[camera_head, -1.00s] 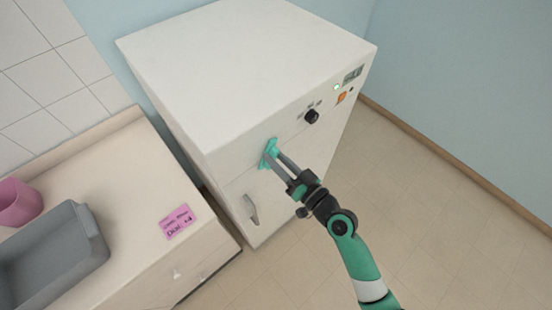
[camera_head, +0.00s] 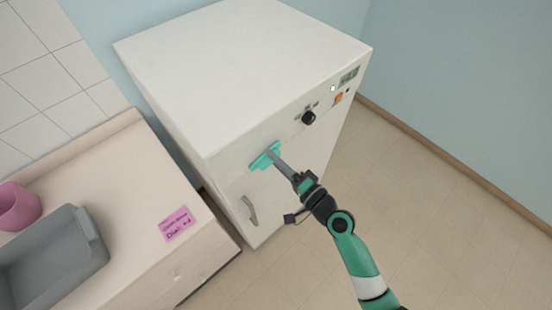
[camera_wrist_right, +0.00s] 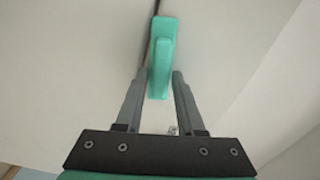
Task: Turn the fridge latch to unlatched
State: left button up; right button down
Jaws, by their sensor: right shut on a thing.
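The teal fridge latch (camera_head: 262,160) is on the front face of the white fridge (camera_head: 240,60), near its left edge. It also shows in the right wrist view (camera_wrist_right: 161,55), lying between the fingers. My right gripper (camera_head: 270,156) is shut on the latch, and its arm comes in from the lower right. In the right wrist view its two fingers (camera_wrist_right: 162,80) stand on either side of the latch. The latch now lies slanted, close to sideways, in the head view. My left gripper is not in view.
A black dial (camera_head: 309,118) and a small display (camera_head: 348,75) are above right of the latch. A curved grey handle (camera_head: 250,209) is below it. A counter at the left bears a grey bin (camera_head: 88,262), a pink cup (camera_head: 18,206) and a pink note (camera_head: 177,224).

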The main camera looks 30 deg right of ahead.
jog(key=shift+m, duration=1.1)
jog(key=c, duration=0.8)
grip_release()
jog(key=shift+f, duration=0.1)
jog(key=shift+o, duration=0.2)
jog(key=shift+s, duration=0.1)
jog(key=v, duration=1.1)
jog(key=shift+s, duration=0.25)
